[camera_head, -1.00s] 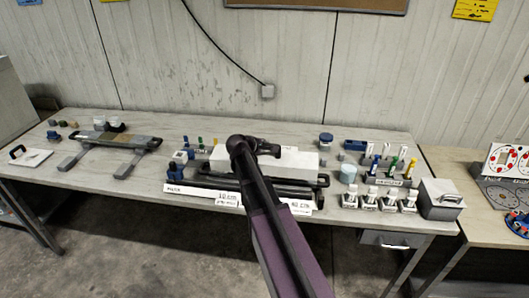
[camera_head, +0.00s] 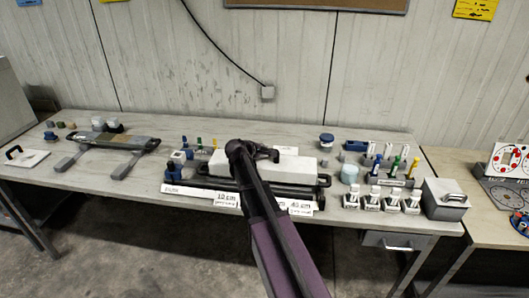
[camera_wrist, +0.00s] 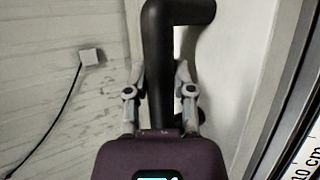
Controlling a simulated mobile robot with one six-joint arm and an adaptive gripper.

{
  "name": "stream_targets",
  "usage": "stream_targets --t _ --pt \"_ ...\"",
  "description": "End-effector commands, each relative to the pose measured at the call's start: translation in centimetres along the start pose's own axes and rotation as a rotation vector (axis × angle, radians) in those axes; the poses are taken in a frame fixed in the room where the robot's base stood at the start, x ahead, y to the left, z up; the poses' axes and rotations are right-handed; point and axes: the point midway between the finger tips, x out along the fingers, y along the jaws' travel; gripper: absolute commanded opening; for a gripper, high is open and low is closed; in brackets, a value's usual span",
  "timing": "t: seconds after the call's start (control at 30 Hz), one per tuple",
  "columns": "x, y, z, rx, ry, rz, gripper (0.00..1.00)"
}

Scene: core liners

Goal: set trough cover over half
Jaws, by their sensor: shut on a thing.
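The trough cover is a long white block (camera_head: 303,165) in the middle of the table. In the wrist view its pale top (camera_wrist: 235,60) lies beside its thick black handle (camera_wrist: 160,60). My gripper (camera_wrist: 158,72) is shut on that handle, with one finger on each side. In the head view my gripper (camera_head: 262,152) is over the cover's middle, partly hidden by my arm. A dark trough with black end handles (camera_head: 325,181) lies at the cover's front and underside. I cannot tell whether the cover touches it, and any half inside is hidden.
A white scale strip (camera_head: 200,191) with cm labels runs along the front. Another dark trough (camera_head: 140,141) rests on grey supports at left, near a white handled plate (camera_head: 28,158). Small bottles (camera_head: 392,198) and a grey box (camera_head: 446,200) stand at right.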

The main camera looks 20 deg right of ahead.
Motion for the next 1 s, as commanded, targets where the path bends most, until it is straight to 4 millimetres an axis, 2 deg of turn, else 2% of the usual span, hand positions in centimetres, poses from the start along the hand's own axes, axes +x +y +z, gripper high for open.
stream_targets --t 0.77,0.8,0.87,0.9,1.0 --pt "0.6 -1.0 -0.3 0.0 0.0 0.001 0.0" --pt "0.6 -1.0 -0.3 0.0 0.0 0.0 0.44" --pt "0.6 -1.0 -0.3 0.0 0.0 0.0 0.62" --pt "0.6 -1.0 -0.3 0.0 0.0 0.0 0.66" --pt "0.6 -1.0 -0.3 0.0 0.0 0.0 0.66"
